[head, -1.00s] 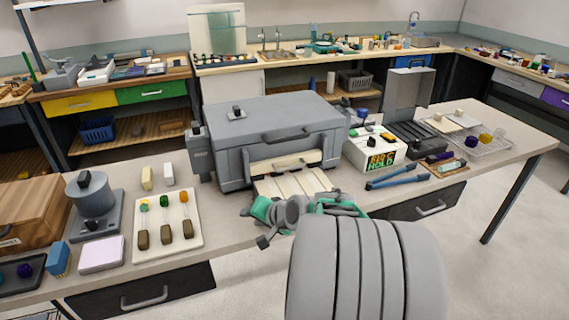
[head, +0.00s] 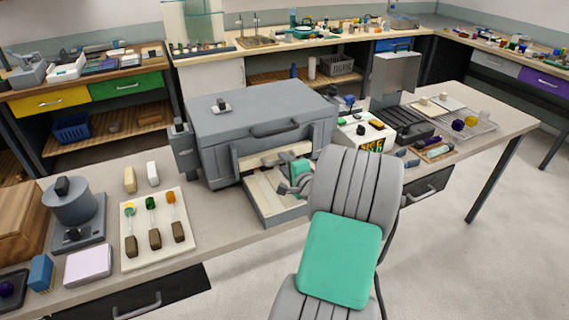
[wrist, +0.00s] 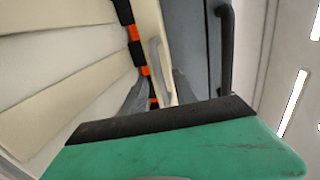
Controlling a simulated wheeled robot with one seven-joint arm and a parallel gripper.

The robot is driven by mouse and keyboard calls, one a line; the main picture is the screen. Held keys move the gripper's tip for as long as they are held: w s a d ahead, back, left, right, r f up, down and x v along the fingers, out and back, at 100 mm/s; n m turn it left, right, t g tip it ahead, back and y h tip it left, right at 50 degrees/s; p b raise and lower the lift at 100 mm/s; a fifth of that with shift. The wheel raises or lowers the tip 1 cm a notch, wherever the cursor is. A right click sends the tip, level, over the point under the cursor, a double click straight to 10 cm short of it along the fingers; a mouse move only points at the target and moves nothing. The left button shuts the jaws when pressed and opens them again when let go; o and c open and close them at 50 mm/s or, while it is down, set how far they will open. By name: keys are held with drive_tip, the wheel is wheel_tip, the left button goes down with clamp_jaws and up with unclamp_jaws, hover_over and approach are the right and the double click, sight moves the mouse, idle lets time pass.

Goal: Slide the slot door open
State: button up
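The grey kiln (head: 260,105) stands on the bench. Its cream slot door (head: 272,158) lies across the lower front, above a slatted cream shelf (head: 265,200). In the wrist view, the slot door (wrist: 152,30) carries a small grey handle (wrist: 158,60), and black gaps with orange glow show along its left edge. My gripper (head: 299,178) is at the right part of the slot door, above the shelf. In the wrist view its two grey fingers (wrist: 158,88) are apart, one to each side of the handle's lower end. Whether they touch it cannot be told.
A black bar handle (wrist: 226,50) runs along the kiln front beside the slot door. A white timer box (head: 362,135) stands right of the kiln. A tray with several rods (head: 132,250) lies at the left. Bare bench lies between tray and shelf.

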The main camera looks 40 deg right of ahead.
drive_tip(key=shift+c, duration=0.3)
clamp_jaws()
idle(1.1)
